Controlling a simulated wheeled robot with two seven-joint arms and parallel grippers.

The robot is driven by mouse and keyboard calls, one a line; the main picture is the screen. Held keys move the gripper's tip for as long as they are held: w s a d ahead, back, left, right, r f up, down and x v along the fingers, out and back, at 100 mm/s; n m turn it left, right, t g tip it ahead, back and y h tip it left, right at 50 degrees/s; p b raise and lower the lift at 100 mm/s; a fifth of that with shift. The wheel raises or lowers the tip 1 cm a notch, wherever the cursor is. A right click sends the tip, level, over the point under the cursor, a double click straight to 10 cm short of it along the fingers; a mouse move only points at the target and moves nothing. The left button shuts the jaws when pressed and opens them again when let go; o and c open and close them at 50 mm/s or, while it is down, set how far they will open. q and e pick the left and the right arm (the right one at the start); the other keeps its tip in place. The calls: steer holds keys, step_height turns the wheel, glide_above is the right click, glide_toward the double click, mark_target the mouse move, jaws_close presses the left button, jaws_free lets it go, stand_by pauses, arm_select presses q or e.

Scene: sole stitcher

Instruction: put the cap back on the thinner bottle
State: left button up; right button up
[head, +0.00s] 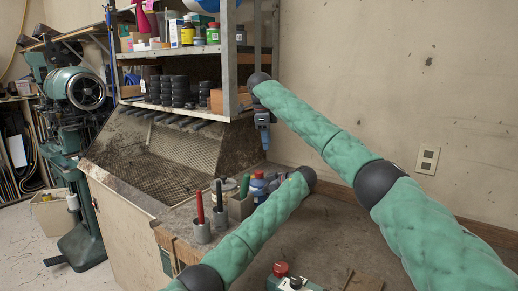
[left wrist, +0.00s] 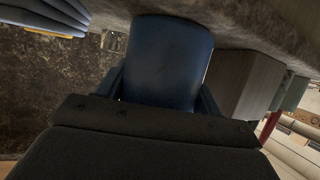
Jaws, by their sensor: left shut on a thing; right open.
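My left gripper (left wrist: 162,100) is shut on a dark blue, round-sided thing (left wrist: 165,55), with a finger on each side of it. I cannot tell from this close view whether it is the thinner bottle or another blue container. In the head view my left arm reaches over the bench, and its fingers are largely hidden near a cluster of blue and red containers (head: 257,185). My right gripper (head: 264,138) hangs pointing down, in front of the wall beside the shelf, open and empty. I cannot make out the cap for certain.
A teal box with a red knob (head: 281,268) is at the bottom. The shelf (head: 230,60) stands behind. The bench at right (head: 340,225) is mostly clear.

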steer(key=f+n, duration=0.1)
steer(key=n, duration=0.4)
steer(key=a+f+n, duration=0.1)
steer(key=n, duration=1.1)
steer(key=shift+s+a+f+g+y, duration=0.2)
steer(key=shift+s+f+g+y, duration=0.1)
steer(key=shift+f+g, duration=0.1)
steer(key=n, duration=0.4)
steer(key=shift+a+f+n, duration=0.1)
steer(key=shift+a+n, duration=0.15)
steer(key=shift+n, duration=0.05)
steer(key=n, duration=0.4)
steer(key=shift+a+y, duration=0.2)
steer(key=shift+y, duration=0.1)
steer(key=n, duration=0.4)
steer(key=shift+s+a+n, duration=0.1)
steer(key=shift+a+n, duration=0.05)
steer(key=shift+n, duration=0.15)
steer(key=n, duration=0.5)
